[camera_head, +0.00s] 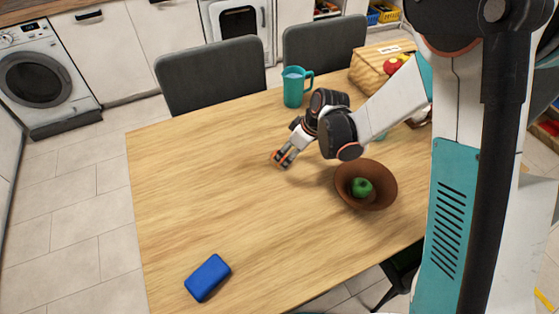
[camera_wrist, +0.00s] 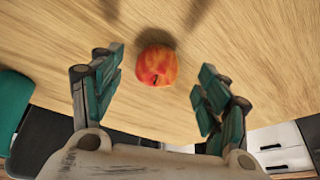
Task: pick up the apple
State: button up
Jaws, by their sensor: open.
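A red and yellow apple (camera_wrist: 156,65) rests on the wooden table in the wrist view, stem toward the camera. It lies between and a little beyond the fingertips of my gripper (camera_wrist: 160,75), with clear space on both sides. The gripper is open and empty. A green apple-like fruit (camera_head: 361,187) sits in a brown bowl (camera_head: 385,199) to the right of my gripper.
A teal jug (camera_head: 294,92) stands behind my gripper near the far edge. A wooden box (camera_head: 368,78) with red and yellow items is at the back right. A blue block (camera_head: 208,278) lies at the front left. Two grey chairs line the far side. The table's left half is mostly clear.

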aim_at(284, 158)
jog(key=b+x, duration=0.2)
jog(key=x, duration=0.3)
jog(key=shift+w+a, duration=0.1)
jog(key=shift+a, duration=0.1)
jog(key=shift+r, duration=0.1)
jog(key=shift+c, duration=0.3)
jog(key=c, duration=1.1)
